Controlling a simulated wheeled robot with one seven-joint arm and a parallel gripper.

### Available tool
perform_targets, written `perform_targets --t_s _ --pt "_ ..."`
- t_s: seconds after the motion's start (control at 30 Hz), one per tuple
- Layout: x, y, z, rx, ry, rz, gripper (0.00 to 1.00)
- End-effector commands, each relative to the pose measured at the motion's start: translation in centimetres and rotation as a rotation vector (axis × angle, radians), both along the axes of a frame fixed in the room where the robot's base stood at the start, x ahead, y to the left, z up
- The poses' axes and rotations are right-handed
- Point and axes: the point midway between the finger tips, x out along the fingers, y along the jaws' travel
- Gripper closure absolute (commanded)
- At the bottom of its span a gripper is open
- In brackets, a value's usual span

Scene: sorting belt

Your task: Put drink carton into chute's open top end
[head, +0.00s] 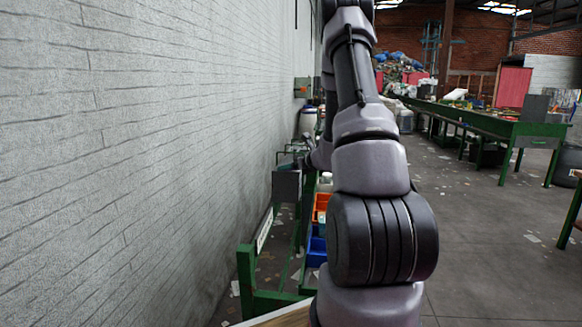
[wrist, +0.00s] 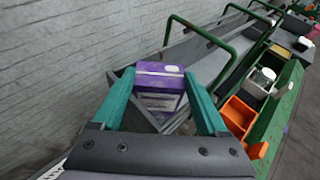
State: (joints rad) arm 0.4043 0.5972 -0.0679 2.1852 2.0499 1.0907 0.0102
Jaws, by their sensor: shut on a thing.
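The drink carton (wrist: 160,80) is purple with a white patch on top, seen in the wrist view between the two teal fingers. My gripper (wrist: 158,77) is shut on it from both sides. Grey metal edges of the chute (wrist: 141,120) show around and below the carton; its lower part is hidden, so I cannot tell how far it is inside the opening. In the head view the grey chute (head: 287,186) stands by the wall, with my gripper (head: 294,160) just above it. The carton is not clear in that view.
A white brick wall (head: 140,150) runs close on the left. Green tube rails (wrist: 235,65) rise beyond the chute. Orange (wrist: 238,115) and blue (head: 316,246) bins stand to the right. A long green sorting table (head: 480,120) is farther right, with open floor before it.

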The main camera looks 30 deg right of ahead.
Motion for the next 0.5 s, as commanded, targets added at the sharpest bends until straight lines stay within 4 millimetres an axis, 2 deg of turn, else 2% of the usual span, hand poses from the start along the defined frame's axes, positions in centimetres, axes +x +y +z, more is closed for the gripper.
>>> perform_targets --t_s 0.43,0.5 --pt "-0.01 0.06 0.38 0.0 -0.001 0.001 0.11" --pt "-0.62 -0.12 0.66 -0.001 0.0 0.0 0.11"
